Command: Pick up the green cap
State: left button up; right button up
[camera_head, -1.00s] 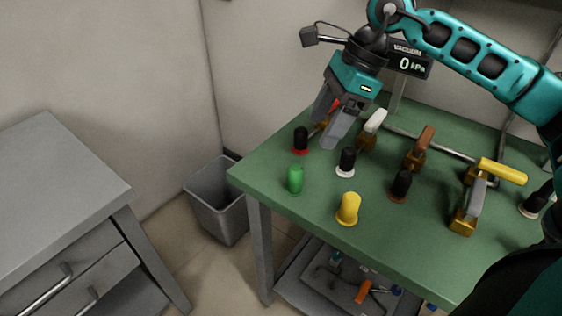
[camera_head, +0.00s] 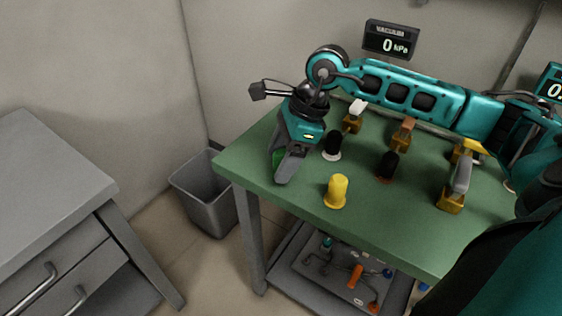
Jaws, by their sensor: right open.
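The green cap (camera_head: 277,158) is mostly hidden behind the fingers of my right gripper (camera_head: 281,172); a bit of green shows at their left side. It is on the green table (camera_head: 300,205) near its left corner. My right gripper is open and points down, its fingers low at the cap. From this view I cannot tell whether they touch it. My left gripper is not in view.
A yellow cap (camera_head: 337,192) stands right of the gripper. Black caps (camera_head: 333,145) (camera_head: 388,166) and several valve handles (camera_head: 402,135) stand farther back and right. A grey bin (camera_head: 205,195) and a grey drawer cabinet (camera_head: 50,170) are to the left.

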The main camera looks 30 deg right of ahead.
aim_at(281, 152)
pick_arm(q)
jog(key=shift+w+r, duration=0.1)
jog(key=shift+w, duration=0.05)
pick_arm(e)
jog(key=shift+f, duration=0.1)
jog(key=shift+c, duration=0.2)
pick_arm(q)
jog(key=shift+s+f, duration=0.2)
pick_arm(e)
jog(key=c, duration=1.1)
pick_arm(q)
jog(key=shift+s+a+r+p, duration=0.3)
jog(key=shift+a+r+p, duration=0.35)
jog(key=shift+p, duration=1.05)
pick_arm(e)
jog(key=shift+r, duration=10.05)
